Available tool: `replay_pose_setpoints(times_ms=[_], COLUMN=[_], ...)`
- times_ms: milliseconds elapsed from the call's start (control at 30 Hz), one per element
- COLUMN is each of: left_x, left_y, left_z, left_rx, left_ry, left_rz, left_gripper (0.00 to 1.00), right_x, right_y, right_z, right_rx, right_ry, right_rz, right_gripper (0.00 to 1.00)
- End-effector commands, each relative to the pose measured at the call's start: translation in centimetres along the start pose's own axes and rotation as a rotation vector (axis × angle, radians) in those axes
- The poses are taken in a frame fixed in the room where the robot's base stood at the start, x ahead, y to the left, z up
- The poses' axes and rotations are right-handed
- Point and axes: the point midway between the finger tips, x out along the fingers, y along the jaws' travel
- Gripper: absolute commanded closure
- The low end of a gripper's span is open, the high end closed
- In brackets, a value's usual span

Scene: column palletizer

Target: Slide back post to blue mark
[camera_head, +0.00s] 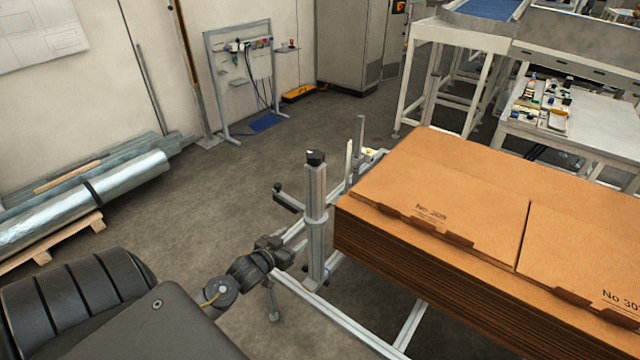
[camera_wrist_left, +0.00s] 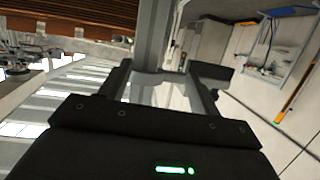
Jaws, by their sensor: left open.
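A grey metal post (camera_head: 316,210) with a black cap stands upright on a low aluminium frame (camera_head: 345,322), beside the left edge of the cardboard stack. My left gripper (camera_head: 283,255) is at the post's lower part, on its left side. In the left wrist view the post (camera_wrist_left: 154,38) rises between the two spread fingers of my left gripper (camera_wrist_left: 160,82). The gripper is open; whether a finger touches the post I cannot tell. I cannot make out a blue mark on the frame. My right gripper is not in view.
A tall stack of flat brown cardboard (camera_head: 445,180) fills the right side, close to the post. A thinner upright (camera_head: 360,140) stands behind the post. Wrapped rolls (camera_head: 85,200) lie on a pallet at the left. The floor behind the frame is clear.

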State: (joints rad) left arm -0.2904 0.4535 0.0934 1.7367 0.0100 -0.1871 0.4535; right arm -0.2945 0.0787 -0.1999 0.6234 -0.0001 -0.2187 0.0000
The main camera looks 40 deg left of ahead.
Motion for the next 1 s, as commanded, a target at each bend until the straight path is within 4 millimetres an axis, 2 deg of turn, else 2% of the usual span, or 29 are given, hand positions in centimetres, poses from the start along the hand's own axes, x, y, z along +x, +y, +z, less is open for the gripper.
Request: replay_pose_setpoints(times_ms=[33, 100, 200, 267, 433, 567, 1000], left_x=[-0.2, -0.8, -1.6, -1.9, -2.1, -1.3, 6.1], left_y=[0.1, 0.4, 0.8, 1.0, 1.1, 1.2, 1.8], left_z=[-4.1, -8.4, -12.3, -13.6, -14.4, -14.8, -16.8], left_rx=[-0.001, -0.007, -0.012, -0.014, -0.015, -0.016, -0.016], left_ry=[0.075, 0.154, 0.227, 0.25, 0.267, 0.267, 0.265], left_rz=[0.019, 0.041, 0.066, 0.075, 0.081, 0.081, 0.079], left_gripper=[0.37, 0.37, 0.37, 0.37, 0.37, 0.37, 0.37], right_x=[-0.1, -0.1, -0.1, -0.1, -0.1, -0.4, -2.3], right_y=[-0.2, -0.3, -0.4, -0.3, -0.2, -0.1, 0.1], right_z=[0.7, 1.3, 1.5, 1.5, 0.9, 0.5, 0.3], right_rx=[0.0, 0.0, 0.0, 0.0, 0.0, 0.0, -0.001], right_ry=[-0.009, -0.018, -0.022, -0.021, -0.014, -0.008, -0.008], right_rz=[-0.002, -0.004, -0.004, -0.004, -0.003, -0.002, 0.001], right_gripper=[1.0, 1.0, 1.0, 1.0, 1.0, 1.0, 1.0])
